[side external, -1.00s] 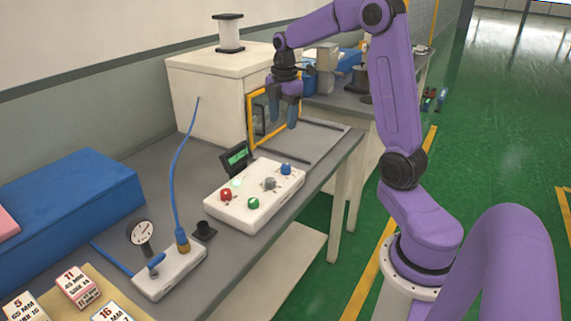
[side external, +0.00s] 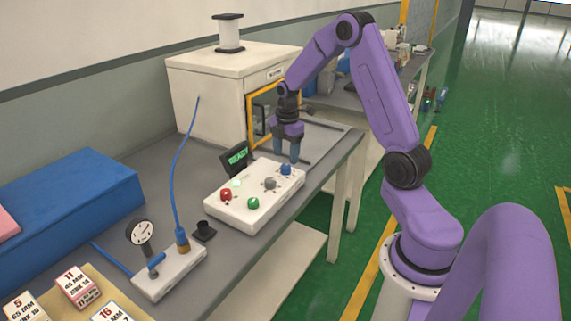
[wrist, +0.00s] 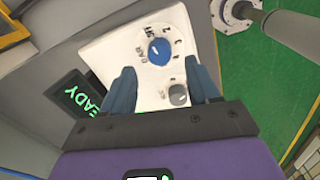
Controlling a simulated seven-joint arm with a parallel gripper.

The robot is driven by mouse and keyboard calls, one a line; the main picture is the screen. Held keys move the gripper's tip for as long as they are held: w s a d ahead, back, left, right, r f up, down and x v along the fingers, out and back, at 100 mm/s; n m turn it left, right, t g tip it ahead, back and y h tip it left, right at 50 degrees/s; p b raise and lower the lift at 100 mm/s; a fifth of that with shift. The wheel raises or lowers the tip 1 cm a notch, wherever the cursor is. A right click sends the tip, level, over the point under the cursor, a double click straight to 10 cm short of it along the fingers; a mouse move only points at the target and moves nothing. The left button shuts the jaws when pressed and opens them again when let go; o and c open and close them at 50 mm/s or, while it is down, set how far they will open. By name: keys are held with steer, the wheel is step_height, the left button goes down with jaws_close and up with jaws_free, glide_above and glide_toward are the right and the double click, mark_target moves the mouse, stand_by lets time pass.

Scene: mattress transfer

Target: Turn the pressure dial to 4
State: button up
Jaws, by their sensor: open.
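The white control box (side external: 235,205) lies on the grey bench with a blue dial (side external: 286,169) at its far right corner and a grey dial (side external: 270,183) beside it. In the wrist view the blue dial (wrist: 159,52) has a white pointer line and printed marks around it, too small to read surely. The grey dial (wrist: 178,95) shows between my fingers there. My gripper (side external: 287,155) points down, open and empty, just above and behind the blue dial. In the wrist view the blue dial is just beyond my fingertips (wrist: 158,68); contact cannot be told.
A red button (side external: 226,194) and a green button (side external: 253,203) sit on the same box. A READY display (side external: 237,157) stands behind it. A white cabinet with a yellow-framed opening (side external: 250,112) is at the back. A gauge (side external: 139,231) and blue hose (side external: 180,165) stand to the left.

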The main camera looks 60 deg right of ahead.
mark_target(285, 167)
steer(key=shift+f, duration=2.25)
steer(key=c, duration=1)
